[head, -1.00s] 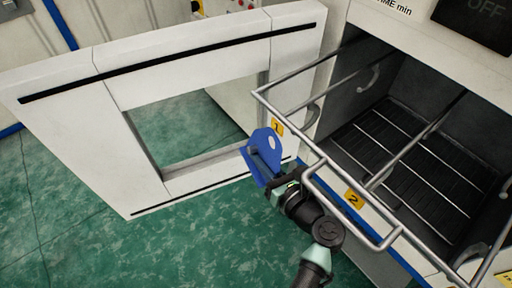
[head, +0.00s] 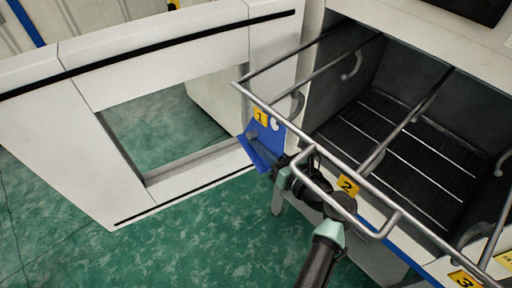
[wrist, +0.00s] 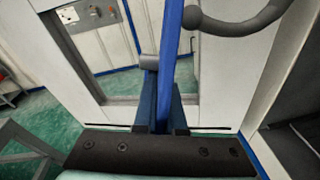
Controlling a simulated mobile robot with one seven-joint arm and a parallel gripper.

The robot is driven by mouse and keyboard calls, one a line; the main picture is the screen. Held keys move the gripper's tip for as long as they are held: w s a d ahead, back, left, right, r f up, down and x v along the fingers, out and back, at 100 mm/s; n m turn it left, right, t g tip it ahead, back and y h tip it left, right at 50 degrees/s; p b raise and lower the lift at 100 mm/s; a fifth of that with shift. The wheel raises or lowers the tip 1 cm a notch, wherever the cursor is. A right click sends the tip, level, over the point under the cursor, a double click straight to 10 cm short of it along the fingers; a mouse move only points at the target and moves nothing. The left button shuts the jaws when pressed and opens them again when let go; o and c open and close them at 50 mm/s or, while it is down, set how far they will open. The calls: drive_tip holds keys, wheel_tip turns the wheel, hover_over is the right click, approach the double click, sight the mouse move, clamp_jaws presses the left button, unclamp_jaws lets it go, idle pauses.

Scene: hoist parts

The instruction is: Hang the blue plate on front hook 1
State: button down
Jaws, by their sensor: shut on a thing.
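The blue plate (head: 262,150) is in my gripper (head: 283,165), below the front rail of the rack in the head view. Its upper part, with a hole, is beside the yellow tag 1 (head: 260,117), which partly covers it. A curved grey hook (head: 298,103) hangs behind that rail, right of the plate. In the wrist view the plate (wrist: 172,45) is seen edge-on, upright between the fingers. A grey hook (wrist: 235,22) shows there to the right of its upper part, apart in the picture. I cannot tell how far the hole is from the hook.
The wire rack's front rail (head: 320,150) crosses above my arm, with a projecting loop handle (head: 345,213). Yellow tags 2 (head: 348,186) and 3 (head: 464,279) sit farther along. An open white door (head: 85,140) with a window stands left. Open floor lies below it.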

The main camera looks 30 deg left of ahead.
drive_tip(key=shift+w+d+f+b, duration=0.1)
drive_tip(key=shift+w+d+b, duration=0.15)
drive_tip(key=shift+w+b, duration=0.55)
drive_tip(key=shift+w+d+f+b, duration=0.1)
drive_tip(key=shift+w+f+b, duration=0.1)
drive_tip(key=shift+b, duration=0.45)
drive_tip(key=shift+w+d+f+b, duration=0.15)
drive_tip(key=shift+w+b, duration=0.15)
drive_tip(key=shift+b, duration=0.25)
drive_tip(key=shift+w+d+f+n+t+b, duration=0.15)
drive_tip(key=shift+w+d+n+b, duration=0.05)
drive_tip(key=shift+w+b, duration=0.2)
drive_tip(key=shift+w+d+f+n+t+b, duration=0.1)
drive_tip(key=shift+w+d+n+b, duration=0.15)
drive_tip(key=shift+w, duration=0.3)
drive_tip(key=shift+w+d+f+n+t+b, duration=0.1)
drive_tip(key=shift+w+f+n+t+b, duration=0.05)
drive_tip(key=shift+w+b, duration=0.3)
drive_tip(key=shift+w, duration=0.1)
drive_tip(key=shift+d+f, duration=0.1)
drive_tip(key=shift+f, duration=0.3)
